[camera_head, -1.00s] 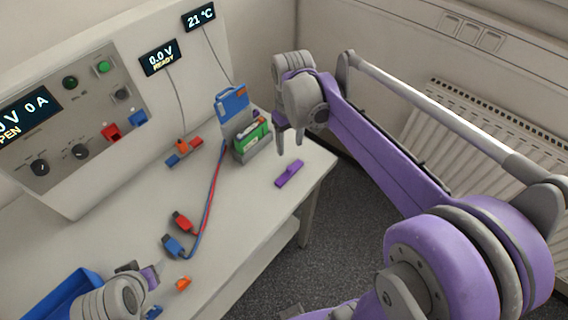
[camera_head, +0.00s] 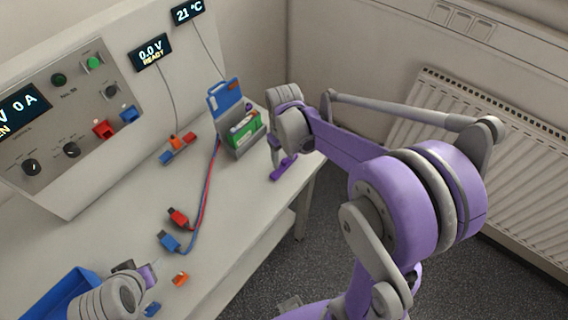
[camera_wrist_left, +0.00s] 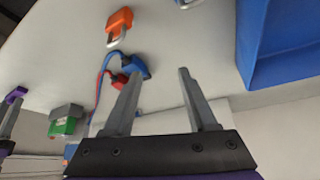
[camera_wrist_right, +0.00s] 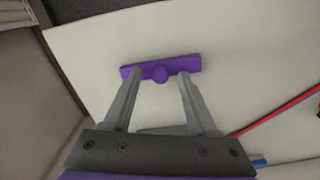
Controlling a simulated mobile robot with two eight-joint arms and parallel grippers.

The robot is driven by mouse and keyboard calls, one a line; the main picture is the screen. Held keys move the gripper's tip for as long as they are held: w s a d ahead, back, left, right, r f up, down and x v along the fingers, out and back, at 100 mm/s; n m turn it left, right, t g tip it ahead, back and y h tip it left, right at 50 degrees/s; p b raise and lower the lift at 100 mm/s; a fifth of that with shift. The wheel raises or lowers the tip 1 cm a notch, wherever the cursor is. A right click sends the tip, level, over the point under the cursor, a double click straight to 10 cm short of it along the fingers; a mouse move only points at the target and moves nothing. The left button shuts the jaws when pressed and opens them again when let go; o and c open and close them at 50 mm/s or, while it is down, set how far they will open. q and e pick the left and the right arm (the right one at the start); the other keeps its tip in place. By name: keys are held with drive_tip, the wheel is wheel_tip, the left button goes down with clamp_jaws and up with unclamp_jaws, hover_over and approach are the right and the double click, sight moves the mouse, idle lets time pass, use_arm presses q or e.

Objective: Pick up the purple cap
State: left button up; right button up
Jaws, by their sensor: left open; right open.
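The purple cap (camera_wrist_right: 160,70) is a flat bar with a round knob in its middle. It lies on the table near the right edge, and in the head view (camera_head: 283,168) it shows just below my right gripper (camera_head: 276,152). In the right wrist view, my right gripper (camera_wrist_right: 157,88) is open, its fingertips pointing at the cap on either side of the knob. Whether they touch it I cannot tell. My left gripper (camera_wrist_left: 162,78) is open and empty over the table near the blue bin.
The holder with a green battery (camera_head: 243,130) and a raised blue lid (camera_head: 224,95) stands left of the cap. Red and blue cables end in plugs (camera_head: 178,217) mid-table. An orange padlock (camera_wrist_left: 119,22) and a blue bin (camera_wrist_left: 275,45) are near my left gripper.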

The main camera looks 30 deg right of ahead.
use_arm(q)
drive_tip(key=shift+s, duration=0.1)
use_arm(e)
clamp_jaws()
idle(0.4)
